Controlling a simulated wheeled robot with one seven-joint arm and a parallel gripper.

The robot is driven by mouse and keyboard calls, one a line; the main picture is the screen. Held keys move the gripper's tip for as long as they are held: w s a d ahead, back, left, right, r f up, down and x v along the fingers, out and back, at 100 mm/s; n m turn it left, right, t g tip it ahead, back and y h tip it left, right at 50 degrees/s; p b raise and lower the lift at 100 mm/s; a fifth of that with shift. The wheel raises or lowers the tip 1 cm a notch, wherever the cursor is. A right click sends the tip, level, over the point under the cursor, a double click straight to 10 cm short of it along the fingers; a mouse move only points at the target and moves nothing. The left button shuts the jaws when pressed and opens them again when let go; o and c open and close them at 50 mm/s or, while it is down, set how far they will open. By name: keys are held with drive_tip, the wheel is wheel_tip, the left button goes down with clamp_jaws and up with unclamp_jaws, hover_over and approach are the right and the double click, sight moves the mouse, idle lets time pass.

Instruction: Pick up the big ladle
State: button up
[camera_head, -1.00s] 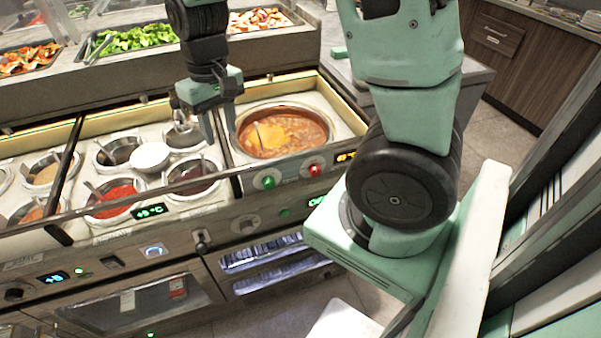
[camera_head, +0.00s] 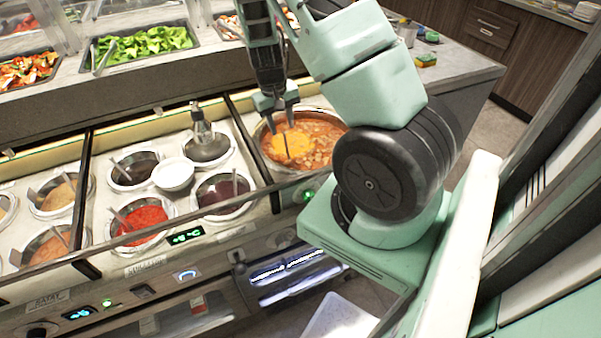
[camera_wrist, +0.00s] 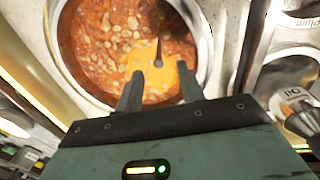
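A round metal pot (camera_head: 264,160) of chunky red stew with an orange patch is sunk in the counter, below my gripper. A thin dark handle (camera_head: 285,143) sticks up from the stew, seemingly the big ladle's; any bowl is hidden in the stew. In the wrist view the handle (camera_wrist: 163,40) ends in a round knob just beyond my fingertips. My gripper (camera_head: 281,126) is open and empty above the pot. In the wrist view the fingers of my gripper (camera_wrist: 160,77) stand apart, with the knob between and slightly ahead of them.
Left of the pot are several sauce wells, including a red one (camera_head: 143,217), with small spoons. An upright metal utensil (camera_head: 200,128) stands by a covered well. A white bowl (camera_head: 173,174) sits between wells. A raised salad shelf (camera_head: 150,80) runs behind.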

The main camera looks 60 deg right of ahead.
sight(286, 145)
drive_tip(key=shift+s+d+f+p, duration=0.1)
drive_tip(key=shift+s+f+p, duration=0.1)
drive_tip(key=shift+f, duration=1.35)
drive_tip(key=shift+s+d+f+p, duration=0.1)
drive_tip(key=shift+s+f+p, duration=0.1)
drive_tip(key=shift+f, duration=1.3)
drive_tip(key=shift+c, duration=0.2)
clamp_jaws()
